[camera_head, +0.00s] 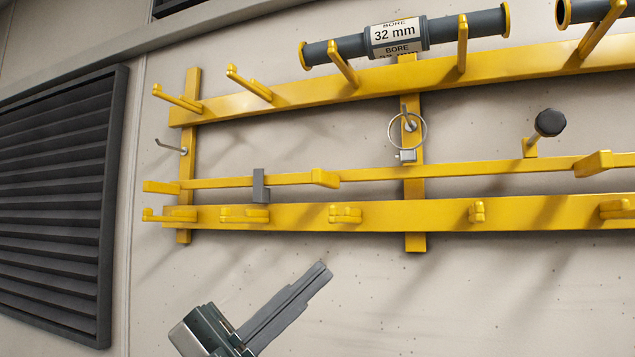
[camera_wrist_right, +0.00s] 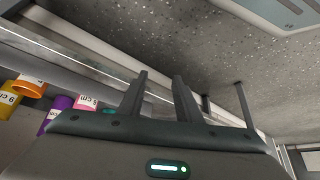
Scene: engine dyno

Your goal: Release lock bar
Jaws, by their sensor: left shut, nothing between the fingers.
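The lock bar (camera_head: 380,174) is a thin yellow bar running across the wall rack, just above the lower yellow rail (camera_head: 400,215). It carries yellow blocks, and a grey bracket (camera_head: 260,186) sits around it at the left. A black knob (camera_head: 550,122) on a short stem stands above the bar at the right. My right gripper (camera_wrist_right: 161,76) is open and empty.
A grey cylinder labelled 32 mm (camera_head: 396,37) lies across the upper hooks of the rack. A second one is cut off at the top right. A dark louvred vent (camera_head: 60,190) is at the left. Coloured labelled containers (camera_wrist_right: 60,103) show in the right wrist view.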

